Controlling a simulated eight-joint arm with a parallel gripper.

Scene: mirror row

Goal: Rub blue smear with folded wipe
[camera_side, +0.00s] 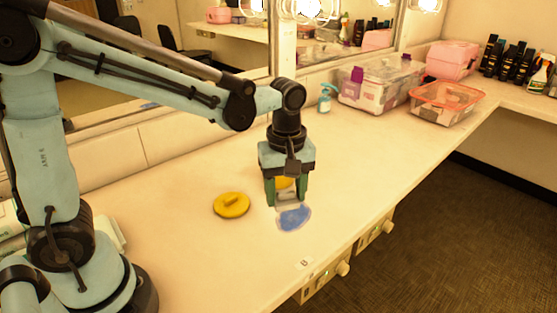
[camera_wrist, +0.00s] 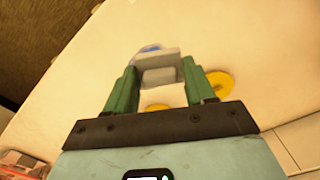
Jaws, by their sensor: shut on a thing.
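The blue smear (camera_side: 294,217) is a flat blue patch with a pale rim on the counter, near its front edge. My gripper (camera_side: 286,201) points down just behind the smear, its green fingers shut on the folded wipe (camera_side: 287,195). In the wrist view the wipe (camera_wrist: 159,70) is a grey-white pad between the fingers (camera_wrist: 155,88). It hides most of the smear there; a bit of blue (camera_wrist: 149,48) shows past its far edge. The wipe is low, close to the counter; I cannot tell whether it touches.
A yellow knobbed disc (camera_side: 231,205) lies left of my gripper; another yellow thing (camera_side: 284,183) shows behind the fingers. A clear bin (camera_side: 376,84), an orange-rimmed box (camera_side: 446,103) and a small teal bottle (camera_side: 325,100) stand farther back. The counter right of the smear is clear.

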